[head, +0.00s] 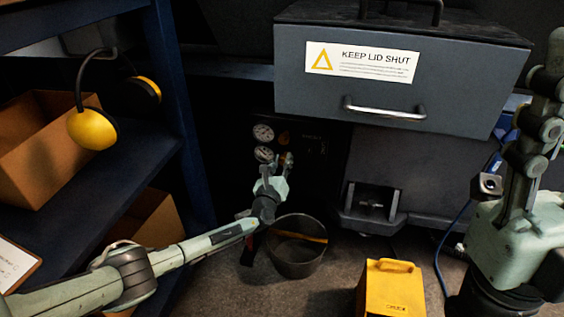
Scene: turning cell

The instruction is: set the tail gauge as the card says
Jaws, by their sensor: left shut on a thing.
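Two round gauges with white dials sit one above the other on a dark panel: an upper gauge (263,132) and a lower gauge (263,154). My left gripper (286,161) is at the panel, just right of the lower gauge. It is shut on a small part there, seemingly a knob, mostly hidden by the fingers. The needles are too small to read. A sheet on a clipboard (14,265) lies at the lower left edge, its text unreadable. I cannot tell whether it is the card. My right gripper is not seen.
A grey box (400,105) labelled KEEP LID SHUT overhangs right of the gauges. A dark bucket (297,262) stands below my left gripper, a yellow case (391,290) to its right. Shelves at left hold yellow earmuffs (93,128) and a cardboard box (35,150).

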